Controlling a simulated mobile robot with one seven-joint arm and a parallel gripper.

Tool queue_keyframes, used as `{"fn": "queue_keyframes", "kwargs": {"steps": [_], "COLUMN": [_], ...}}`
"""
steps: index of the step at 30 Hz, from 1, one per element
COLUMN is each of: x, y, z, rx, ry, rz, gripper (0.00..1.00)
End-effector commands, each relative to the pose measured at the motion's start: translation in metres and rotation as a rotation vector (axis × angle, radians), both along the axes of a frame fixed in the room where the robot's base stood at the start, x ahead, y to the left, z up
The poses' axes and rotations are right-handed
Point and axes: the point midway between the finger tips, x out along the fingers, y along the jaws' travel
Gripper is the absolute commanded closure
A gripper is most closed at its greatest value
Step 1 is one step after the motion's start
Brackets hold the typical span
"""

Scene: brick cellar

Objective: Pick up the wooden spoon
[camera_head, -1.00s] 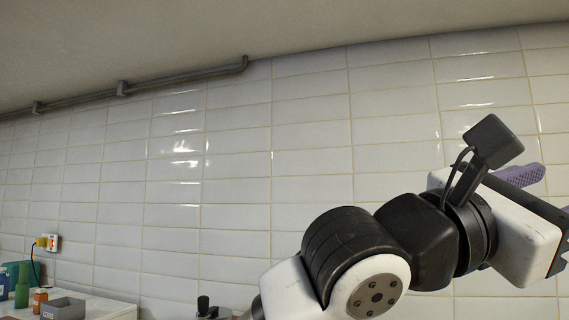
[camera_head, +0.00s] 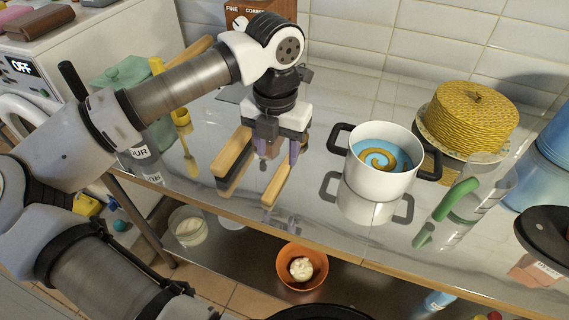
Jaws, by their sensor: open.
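My gripper (camera_head: 276,149) points down over the shiny steel table, its purple fingers apart with no clear object held between them. A narrow wooden piece (camera_head: 278,183) lies just below and in front of the fingers; it may be the wooden spoon, but its shape is not clear. A thicker wooden piece with a dark side (camera_head: 234,152) is just left of the gripper. Another wooden stick (camera_head: 196,49) shows behind my arm at the upper left. I cannot tell for sure which is the spoon, nor whether the fingers touch anything.
A white pot (camera_head: 381,183) with blue and yellow swirled contents stands right of the gripper. Beyond it is a yellow woven dome (camera_head: 470,119). A green-handled item (camera_head: 459,198) lies to the right. An orange bowl (camera_head: 302,266) sits on the lower shelf. A green container (camera_head: 122,72) stands left.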

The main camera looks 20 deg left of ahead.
Motion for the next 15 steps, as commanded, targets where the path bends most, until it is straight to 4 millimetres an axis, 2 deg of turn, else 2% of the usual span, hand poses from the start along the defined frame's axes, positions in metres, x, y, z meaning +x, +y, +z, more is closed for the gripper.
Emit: {"fn": "queue_keyframes", "kwargs": {"steps": [3,6,15], "x": [0.000,0.001,0.005], "y": [-0.001,0.000,0.003], "z": [-0.022,-0.035,-0.059], "rx": [-0.003,-0.003,-0.005], "ry": [0.000,-0.001,-0.002], "rz": [-0.002,-0.001,-0.002], "gripper": [0.51,0.51,0.51]}}
